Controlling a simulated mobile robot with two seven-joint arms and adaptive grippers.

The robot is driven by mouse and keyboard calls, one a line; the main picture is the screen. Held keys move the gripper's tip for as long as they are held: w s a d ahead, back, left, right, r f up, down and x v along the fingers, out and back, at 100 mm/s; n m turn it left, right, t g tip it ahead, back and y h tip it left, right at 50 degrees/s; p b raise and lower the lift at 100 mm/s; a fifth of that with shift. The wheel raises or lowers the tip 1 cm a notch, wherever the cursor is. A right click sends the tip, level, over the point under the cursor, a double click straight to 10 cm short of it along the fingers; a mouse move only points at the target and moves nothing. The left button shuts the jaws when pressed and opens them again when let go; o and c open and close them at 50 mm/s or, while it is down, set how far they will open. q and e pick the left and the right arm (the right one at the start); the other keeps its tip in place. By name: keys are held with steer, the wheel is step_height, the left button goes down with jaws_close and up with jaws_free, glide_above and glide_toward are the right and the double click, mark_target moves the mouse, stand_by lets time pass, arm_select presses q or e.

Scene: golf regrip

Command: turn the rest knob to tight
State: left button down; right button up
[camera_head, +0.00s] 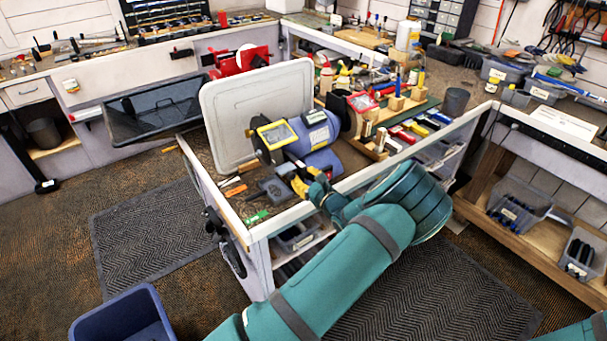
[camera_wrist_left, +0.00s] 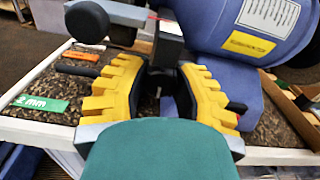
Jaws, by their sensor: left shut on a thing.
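A blue bench grinder (camera_head: 321,160) with yellow-framed shields stands near the bench corner. Its blue body (camera_wrist_left: 225,30) with a yellow label fills the upper right of the left wrist view. My left gripper (camera_head: 301,182) is at the grinder's near lower side. In the left wrist view its yellow-padded fingers (camera_wrist_left: 170,78) close around a small dark part, likely the rest knob (camera_wrist_left: 161,84), mostly hidden between them. Its setting cannot be read. A round black knob (camera_wrist_left: 87,22) is apart from the fingers, at upper left. My right gripper is out of view.
A green tag reading "2 mm" (camera_wrist_left: 40,104) and an orange tool (camera_wrist_left: 80,56) lie left of the fingers. A white panel (camera_head: 260,105) stands behind the grinder. Wooden blocks (camera_head: 374,140) stand to the right. The bench's white front edge (camera_head: 290,217) is below the gripper.

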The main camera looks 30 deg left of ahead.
arm_select(q)
steer(key=shift+m, duration=0.4)
steer(key=c, duration=0.7)
jaws_free()
steer(key=shift+o, duration=0.2)
steer(key=v, duration=1.2)
